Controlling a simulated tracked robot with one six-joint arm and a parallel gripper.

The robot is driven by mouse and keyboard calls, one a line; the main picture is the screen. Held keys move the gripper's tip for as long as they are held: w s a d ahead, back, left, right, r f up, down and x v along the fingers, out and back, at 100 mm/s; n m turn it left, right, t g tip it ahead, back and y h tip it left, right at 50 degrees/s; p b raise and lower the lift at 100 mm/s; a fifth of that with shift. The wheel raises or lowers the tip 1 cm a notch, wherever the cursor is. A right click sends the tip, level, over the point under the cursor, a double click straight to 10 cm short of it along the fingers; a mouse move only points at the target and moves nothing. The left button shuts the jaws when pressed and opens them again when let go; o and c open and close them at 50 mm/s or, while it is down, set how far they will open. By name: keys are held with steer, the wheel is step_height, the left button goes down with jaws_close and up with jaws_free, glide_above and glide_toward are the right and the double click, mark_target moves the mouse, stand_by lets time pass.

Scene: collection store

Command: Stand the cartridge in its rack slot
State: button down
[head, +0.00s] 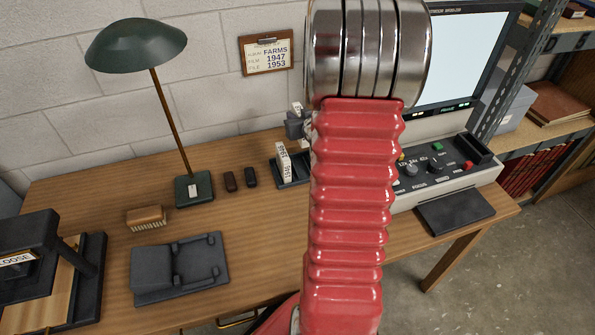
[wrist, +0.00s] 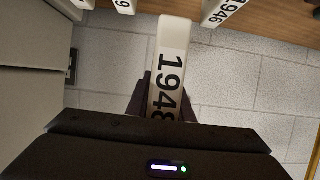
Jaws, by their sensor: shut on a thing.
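My gripper (wrist: 164,98) is shut on a white cartridge (wrist: 172,45) marked 1948 in the wrist view. Its upper part shows between the dark fingers; its far end is hidden. In the head view my gripper (head: 295,124) is partly hidden behind my red arm, above and behind the dark rack (head: 301,170). A small white piece shows at its top. A white cartridge (head: 283,161) with a year label stands in the rack, leaning slightly. Most of the rack's right side is hidden by my arm. In the wrist view a cartridge marked 1946 (wrist: 222,11) shows at the top edge.
A green lamp (head: 138,45), two small dark objects (head: 240,178), a brush (head: 146,217) and a dark grey cradle (head: 180,268) are on the wooden desk (head: 255,225). A film reader (head: 445,165) stands right of my arm. The desk's front middle is clear.

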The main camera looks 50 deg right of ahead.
steer(key=shift+f, duration=1.8)
steer(key=shift+f, duration=2.9)
steer(key=shift+f, duration=0.1)
steer(key=shift+f, duration=2)
steer(key=shift+f, duration=0.1)
steer(key=c, duration=1.6)
jaws_free()
steer(key=shift+o, duration=0.2)
